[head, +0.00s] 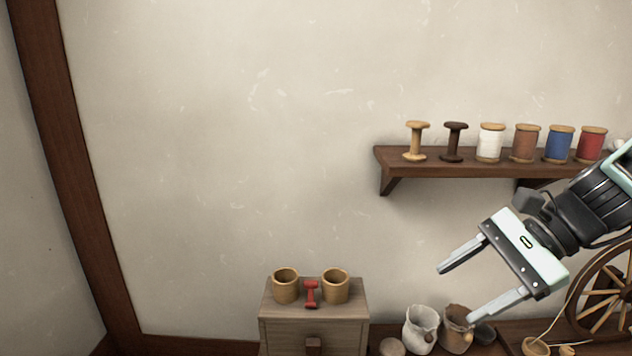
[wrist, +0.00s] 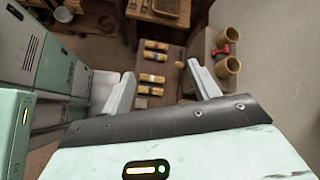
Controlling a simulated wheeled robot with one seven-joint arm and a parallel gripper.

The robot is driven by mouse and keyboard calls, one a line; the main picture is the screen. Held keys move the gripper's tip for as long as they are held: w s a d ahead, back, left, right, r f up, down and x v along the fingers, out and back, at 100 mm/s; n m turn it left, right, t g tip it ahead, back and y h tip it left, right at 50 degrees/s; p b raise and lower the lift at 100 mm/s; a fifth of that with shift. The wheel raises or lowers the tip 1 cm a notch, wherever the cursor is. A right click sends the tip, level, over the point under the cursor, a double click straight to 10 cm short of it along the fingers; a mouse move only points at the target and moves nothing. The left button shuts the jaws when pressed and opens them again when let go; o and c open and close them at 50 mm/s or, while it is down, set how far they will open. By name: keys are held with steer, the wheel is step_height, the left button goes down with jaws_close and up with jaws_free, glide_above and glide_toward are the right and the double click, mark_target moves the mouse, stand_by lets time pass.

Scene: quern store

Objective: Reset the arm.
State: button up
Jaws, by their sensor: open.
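My gripper (head: 455,295) is at the right of the head view, its two fingers spread wide and pointing down to the left. Nothing is between the fingers. It hangs in front of the wall, below the shelf and right of the small wooden cabinet. In the wrist view my gripper (wrist: 160,70) also shows open and empty, with a dark wooden surface and several lying spools (wrist: 152,78) seen beyond the fingers.
A wall shelf (head: 445,172) holds several spools above my gripper. A wooden cabinet (head: 314,330) carries two tan cups (head: 285,287) (head: 335,287) with a red spool (head: 311,294) between them. Sacks (head: 421,330) and a spinning wheel (head: 604,300) stand at lower right. The left wall area is clear.

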steer(key=s+a+f+n+h+b, duration=0.1)
steer(key=s+a+f+n+h, duration=0.3)
steer(key=s+n, duration=0.3)
steer(key=s+a+f+n+g+h+b, duration=0.1)
steer(key=s+a+f+n+h, duration=0.2)
steer(key=s+n, duration=0.4)
steer(key=a+n+h, duration=0.1)
steer(key=n+h, duration=0.1)
steer(key=n, duration=0.5)
steer(key=shift+s+a+f+n, duration=0.3)
steer(key=shift+s+f, duration=0.05)
